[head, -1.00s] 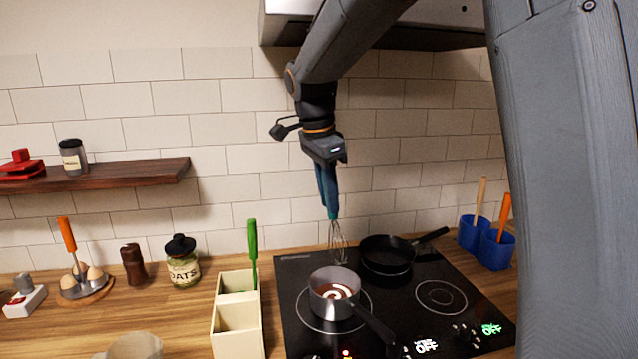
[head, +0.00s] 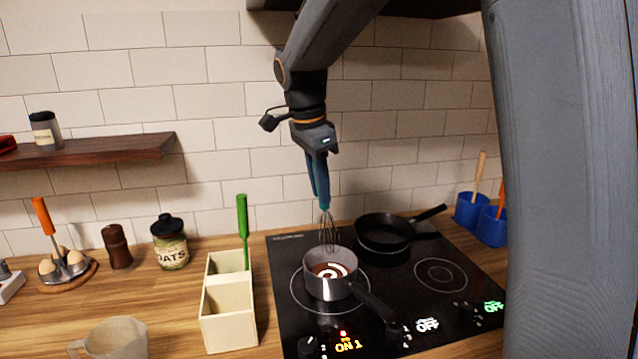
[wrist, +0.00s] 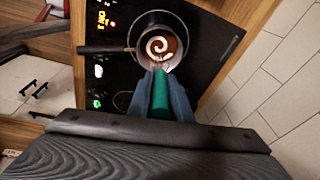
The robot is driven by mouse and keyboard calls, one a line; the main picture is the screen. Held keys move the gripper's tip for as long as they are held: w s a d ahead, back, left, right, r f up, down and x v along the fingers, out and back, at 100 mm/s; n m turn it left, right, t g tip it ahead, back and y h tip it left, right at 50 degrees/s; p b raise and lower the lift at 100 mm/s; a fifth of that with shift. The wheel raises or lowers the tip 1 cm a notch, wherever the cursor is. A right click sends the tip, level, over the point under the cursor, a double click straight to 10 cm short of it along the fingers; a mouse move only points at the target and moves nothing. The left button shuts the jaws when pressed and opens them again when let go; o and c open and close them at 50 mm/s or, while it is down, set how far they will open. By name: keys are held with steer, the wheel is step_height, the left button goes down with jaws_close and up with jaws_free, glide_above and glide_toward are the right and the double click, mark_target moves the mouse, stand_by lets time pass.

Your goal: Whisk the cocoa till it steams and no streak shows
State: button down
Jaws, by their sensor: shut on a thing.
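My gripper (head: 318,180) is shut on the teal handle of a whisk (head: 328,230), which points down over the back rim of a small saucepan (head: 331,283). I cannot tell whether the wires touch the cocoa. The cocoa (head: 328,270) is brown with a clear white swirl, and no steam shows. The saucepan stands on the front left burner of the black cooktop (head: 395,305). In the wrist view the whisk handle (wrist: 160,95) runs from my gripper toward the saucepan (wrist: 175,25) with the swirl. The burner display (head: 348,345) reads ON 1.
A black frying pan (head: 384,237) stands on the back burner. A cream divided holder (head: 228,312) with a green-handled tool (head: 242,230) stands left of the cooktop. A clear jug (head: 115,340) is at the front left. Blue pots (head: 470,212) stand at the right.

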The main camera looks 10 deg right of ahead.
mark_target(323, 228)
steer(key=shift+s+a+b+x, duration=0.15)
steer(key=shift+b+x, duration=0.4)
steer(key=shift+x, duration=0.6)
steer(key=shift+s+a+b+x, duration=0.1)
steer(key=shift+a+b+x, duration=0.15)
steer(key=shift+b+x, duration=0.6)
steer(key=shift+s+a+b+x, duration=0.1)
steer(key=shift+a+b+x, duration=0.15)
steer(key=shift+x, duration=1.2)
steer(key=shift+f, duration=0.1)
